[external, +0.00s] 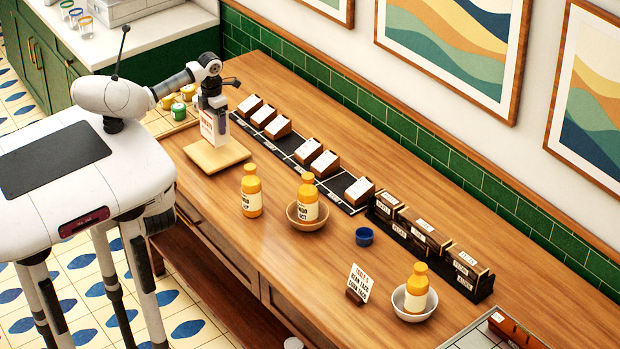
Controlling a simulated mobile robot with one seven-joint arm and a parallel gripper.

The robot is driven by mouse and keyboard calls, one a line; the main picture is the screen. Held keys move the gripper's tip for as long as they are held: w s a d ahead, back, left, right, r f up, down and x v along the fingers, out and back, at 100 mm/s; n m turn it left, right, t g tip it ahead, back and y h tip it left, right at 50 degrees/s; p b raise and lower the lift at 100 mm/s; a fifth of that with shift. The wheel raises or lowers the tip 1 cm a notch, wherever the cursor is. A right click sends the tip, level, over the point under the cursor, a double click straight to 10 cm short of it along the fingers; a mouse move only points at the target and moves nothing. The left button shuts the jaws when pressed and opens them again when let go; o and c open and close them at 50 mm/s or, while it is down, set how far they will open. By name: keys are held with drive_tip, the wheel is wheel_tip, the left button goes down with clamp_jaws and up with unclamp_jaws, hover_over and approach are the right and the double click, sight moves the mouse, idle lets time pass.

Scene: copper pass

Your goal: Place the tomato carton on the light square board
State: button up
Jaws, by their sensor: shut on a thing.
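The tomato carton (212,128) is white with reddish print and is upright in my gripper (213,105). My gripper points down and is shut on the carton's upper part. The light square board (222,160) lies on the wooden counter directly below the carton. The carton's bottom is over the board's back half. I cannot tell whether it touches the board or hangs just above it. The fingertips are small and partly hidden.
Right of the board stand a yellow bottle (251,192), a bottle in a tan bowl (292,217) and a blue cup (364,236). Black strips with white-topped boxes (277,127) line the back. Colored jars (178,110) stand left. A sign (359,283) stands in front.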

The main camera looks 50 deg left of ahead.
drive_tip(key=shift+f+b, duration=1.1)
drive_tip(key=shift+f, duration=0.85)
drive_tip(key=shift+f, duration=0.15)
drive_tip(key=o, duration=1.4)
wheel_tip(320, 180, up, 12)
drive_tip(key=shift+r+b, duration=0.1)
drive_tip(key=shift+b, duration=0.8)
